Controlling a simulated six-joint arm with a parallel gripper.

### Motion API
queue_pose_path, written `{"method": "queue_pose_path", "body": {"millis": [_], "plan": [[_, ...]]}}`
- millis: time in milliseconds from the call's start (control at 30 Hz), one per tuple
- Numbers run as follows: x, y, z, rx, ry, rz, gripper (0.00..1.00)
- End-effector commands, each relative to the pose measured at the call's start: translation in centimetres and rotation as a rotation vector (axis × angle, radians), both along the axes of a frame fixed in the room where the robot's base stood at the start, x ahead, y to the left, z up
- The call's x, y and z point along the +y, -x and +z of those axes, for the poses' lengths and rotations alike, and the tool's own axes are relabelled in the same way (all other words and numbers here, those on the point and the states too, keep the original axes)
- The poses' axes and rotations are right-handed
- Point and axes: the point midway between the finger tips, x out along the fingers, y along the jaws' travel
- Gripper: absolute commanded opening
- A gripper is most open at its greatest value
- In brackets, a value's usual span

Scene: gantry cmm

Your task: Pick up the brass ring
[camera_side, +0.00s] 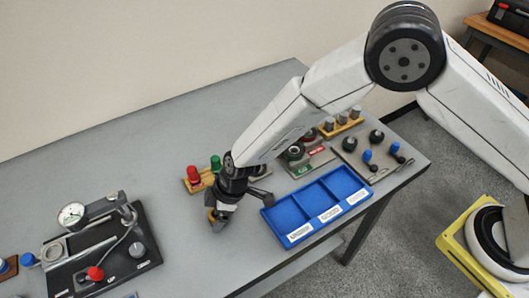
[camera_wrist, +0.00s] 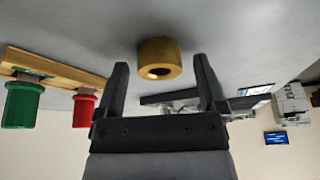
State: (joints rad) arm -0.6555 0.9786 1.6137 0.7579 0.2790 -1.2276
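The brass ring (camera_wrist: 154,51) is on the grey table, just past my fingertips in the wrist view, with its dark bore partly visible. My gripper (camera_wrist: 160,65) is open, its two black fingers apart, with the ring centred in line with the gap. Nothing is held between the fingers. In the side view my gripper (camera_side: 217,218) points down close to the table. A small yellowish patch shows at its fingers there; the gripper hides most of the ring.
A wooden rack with red and green knobs (camera_side: 193,174) stands close behind my gripper. A blue three-compartment tray (camera_side: 268,224) lies to its right. A black plate with a dial gauge (camera_side: 72,215) is at left. The table front and centre-left are clear.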

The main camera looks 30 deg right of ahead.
Motion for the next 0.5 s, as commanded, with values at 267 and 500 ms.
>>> {"method": "queue_pose_path", "body": {"millis": [267,500], "plan": [[0.00,0.00,0.01,0.000,0.000,0.000,0.00],[0.02,-0.03,0.07,-0.001,-0.001,0.000,0.00]]}}
